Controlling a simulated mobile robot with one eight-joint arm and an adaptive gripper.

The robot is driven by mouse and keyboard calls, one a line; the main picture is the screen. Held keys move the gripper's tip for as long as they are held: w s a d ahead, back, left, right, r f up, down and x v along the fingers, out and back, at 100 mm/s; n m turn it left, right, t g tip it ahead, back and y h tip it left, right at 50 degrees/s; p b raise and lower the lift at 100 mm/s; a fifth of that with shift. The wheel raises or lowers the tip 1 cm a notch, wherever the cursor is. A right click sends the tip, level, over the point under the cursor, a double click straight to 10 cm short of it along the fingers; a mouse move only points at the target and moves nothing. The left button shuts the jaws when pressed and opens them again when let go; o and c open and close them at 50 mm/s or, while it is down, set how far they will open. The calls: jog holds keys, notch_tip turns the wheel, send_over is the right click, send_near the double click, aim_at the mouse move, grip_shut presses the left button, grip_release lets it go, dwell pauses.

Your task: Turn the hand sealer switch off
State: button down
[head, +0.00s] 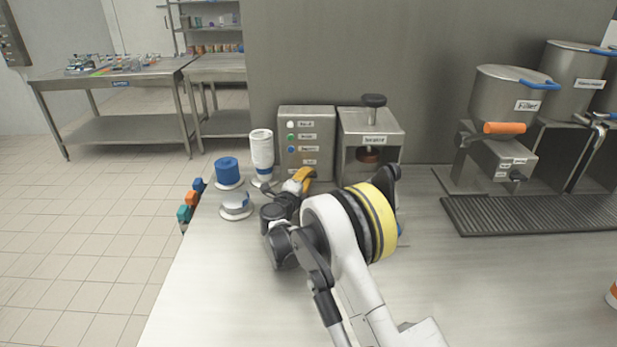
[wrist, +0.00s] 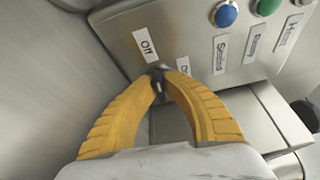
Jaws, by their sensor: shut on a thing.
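The steel sealer control box (head: 323,155) stands at the back of the counter. In the wrist view its face (wrist: 165,20) carries a small dark metal switch (wrist: 155,71). The switch sits between an "Off" label (wrist: 146,44) and another label (wrist: 186,66) starting with "O", partly covered by a finger. My gripper, with yellow fingers (wrist: 159,84), is shut on the switch lever, with the tips against the box. The lever's exact tilt is hard to tell. In the head view my gripper (head: 304,175) is low at the box front, and the switch is hidden.
A steel press unit (head: 372,125) with a black knob adjoins the box on the right. A white cup stack (head: 261,150), a blue roll (head: 227,170) and a pale round item (head: 236,204) stand left of my gripper. The front counter (head: 210,290) is clear.

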dwell(0.3)
jog(key=c, duration=1.5)
grip_release()
